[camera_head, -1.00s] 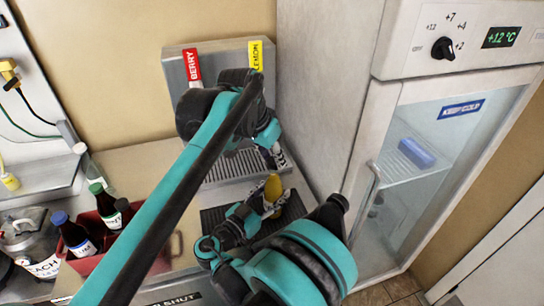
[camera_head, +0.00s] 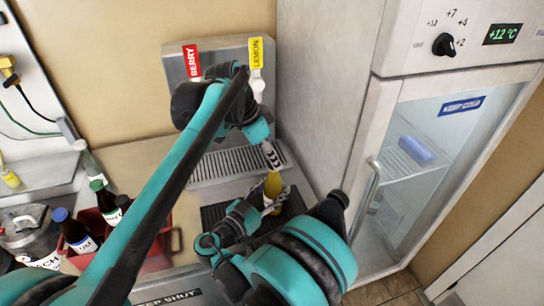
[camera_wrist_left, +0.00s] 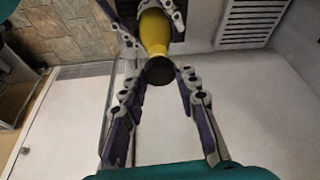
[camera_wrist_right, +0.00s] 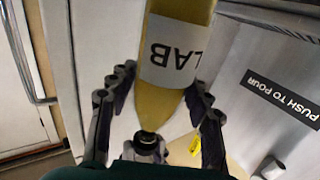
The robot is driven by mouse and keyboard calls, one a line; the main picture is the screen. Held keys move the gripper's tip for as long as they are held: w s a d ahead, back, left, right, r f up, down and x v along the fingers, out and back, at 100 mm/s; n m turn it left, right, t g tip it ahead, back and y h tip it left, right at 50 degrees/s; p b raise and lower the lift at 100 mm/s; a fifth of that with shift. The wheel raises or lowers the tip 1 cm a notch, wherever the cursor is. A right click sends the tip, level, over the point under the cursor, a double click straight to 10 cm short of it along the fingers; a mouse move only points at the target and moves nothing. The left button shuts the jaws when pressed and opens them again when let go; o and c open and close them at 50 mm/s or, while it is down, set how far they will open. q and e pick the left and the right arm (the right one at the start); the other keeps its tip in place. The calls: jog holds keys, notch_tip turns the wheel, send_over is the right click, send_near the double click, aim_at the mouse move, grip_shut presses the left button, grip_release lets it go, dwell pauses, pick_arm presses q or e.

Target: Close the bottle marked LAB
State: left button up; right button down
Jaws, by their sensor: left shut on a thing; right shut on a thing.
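The LAB bottle is yellow with a white label (camera_wrist_right: 172,55) and stands roughly upright at the dispenser in the head view (camera_head: 272,186). My right gripper (camera_head: 262,201) is shut around its body from the side; its fingers flank the bottle in the right wrist view (camera_wrist_right: 158,95). My left gripper (camera_head: 272,160) is above the bottle, pointing down. In the left wrist view a black cap (camera_wrist_left: 160,71) sits at the top of the bottle, between my left fingers (camera_wrist_left: 158,85), which are shut on it. How tightly the cap is seated cannot be told.
A dispenser with berry (camera_head: 191,61) and lemon (camera_head: 256,54) tags stands behind, with a drip grate (camera_head: 215,168) below. A red crate (camera_head: 158,258) of bottles is at left. A glass-door fridge (camera_head: 365,130) bounds the right.

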pick_arm(q)
jog(key=m+g, duration=0.1)
jog(key=m, duration=0.1)
jog(key=m+g, duration=0.1)
jog(key=m, duration=0.2)
jog(key=m+g, duration=0.1)
jog(key=m, duration=0.1)
jog(key=shift+w, duration=0.4)
jog(key=m+g, duration=0.1)
jog(key=m, duration=0.4)
jog(key=shift+w+d+g, duration=0.1)
jog(key=shift+w+g, duration=0.05)
jog(key=shift+g, duration=0.25)
jog(key=m+y, duration=0.1)
jog(key=m, duration=0.2)
jog(key=m+g+y, duration=0.1)
jog(key=m, duration=0.1)
jog(key=shift+w+d+m, duration=0.1)
jog(key=shift+d+m, duration=0.1)
jog(key=shift+m, duration=0.2)
jog(key=m+y, duration=0.1)
jog(key=m, duration=0.2)
jog(key=m+y, duration=0.1)
jog(key=m, duration=0.2)
jog(key=shift+d+g, duration=0.1)
jog(key=shift+g, duration=0.3)
jog(key=o, duration=0.7)
jog(key=shift+r, duration=2.15)
